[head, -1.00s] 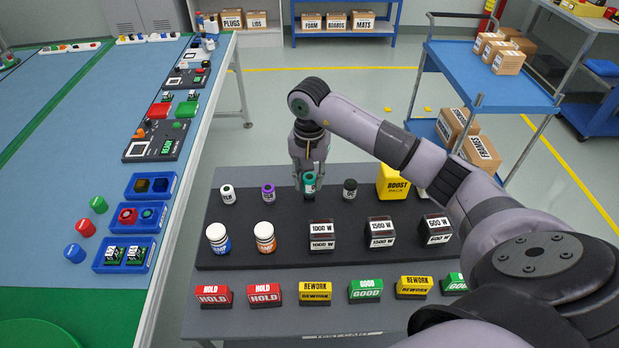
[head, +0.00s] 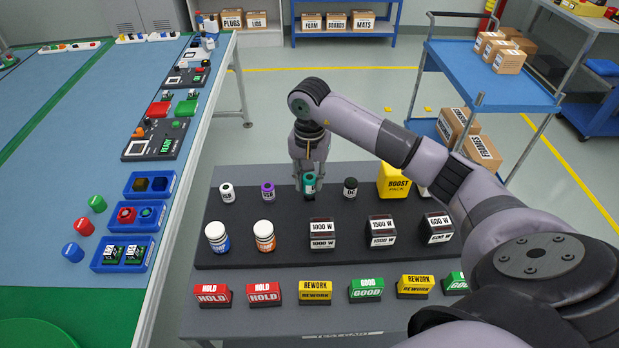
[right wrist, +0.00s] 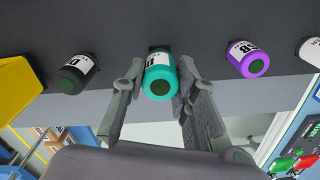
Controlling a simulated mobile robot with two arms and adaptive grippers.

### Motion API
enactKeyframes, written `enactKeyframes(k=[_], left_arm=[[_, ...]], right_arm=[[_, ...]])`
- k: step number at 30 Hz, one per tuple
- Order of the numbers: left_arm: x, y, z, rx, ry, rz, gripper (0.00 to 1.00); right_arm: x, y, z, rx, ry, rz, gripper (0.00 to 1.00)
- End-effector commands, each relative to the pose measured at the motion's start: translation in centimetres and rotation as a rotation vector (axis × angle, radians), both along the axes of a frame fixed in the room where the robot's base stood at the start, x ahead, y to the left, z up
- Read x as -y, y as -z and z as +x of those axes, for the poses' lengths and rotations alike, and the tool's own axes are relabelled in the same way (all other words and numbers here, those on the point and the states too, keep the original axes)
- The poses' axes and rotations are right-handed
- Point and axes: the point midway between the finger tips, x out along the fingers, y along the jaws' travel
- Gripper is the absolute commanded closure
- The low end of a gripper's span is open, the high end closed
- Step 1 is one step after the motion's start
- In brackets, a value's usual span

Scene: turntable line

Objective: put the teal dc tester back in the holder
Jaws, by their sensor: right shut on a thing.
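The teal dc tester (head: 309,183) stands upright at the back row of the dark holder board (head: 330,257) on the test cart, between a purple tester and a black one. It also shows in the right wrist view (right wrist: 160,78), with a dark socket right behind its far end. My right gripper (head: 309,178) is around the teal tester from above, shut on it, one finger on each side. The exact seating of its base in the socket is hard to tell. My left gripper is in neither view.
A purple tester (head: 268,191) and a black tester (head: 350,188) flank the teal one closely. A white tester (head: 227,192) and a yellow boost pack (head: 393,183) stand farther out. White bottles (head: 264,237) and wattage blocks (head: 381,231) stand in front. The blue worktable (head: 60,140) is at left.

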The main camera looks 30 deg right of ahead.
Motion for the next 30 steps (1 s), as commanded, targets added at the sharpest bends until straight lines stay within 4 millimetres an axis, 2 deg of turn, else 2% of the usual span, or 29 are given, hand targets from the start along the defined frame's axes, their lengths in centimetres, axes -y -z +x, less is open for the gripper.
enactKeyframes(k=[29, 30], left_arm=[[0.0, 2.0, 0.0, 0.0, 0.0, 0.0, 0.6], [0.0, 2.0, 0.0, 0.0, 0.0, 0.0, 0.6]], right_arm=[[0.0, 2.0, 0.0, 0.001, 0.0, 0.0, 1.0], [0.0, 2.0, 0.0, 0.001, 0.0, 0.0, 0.72]])
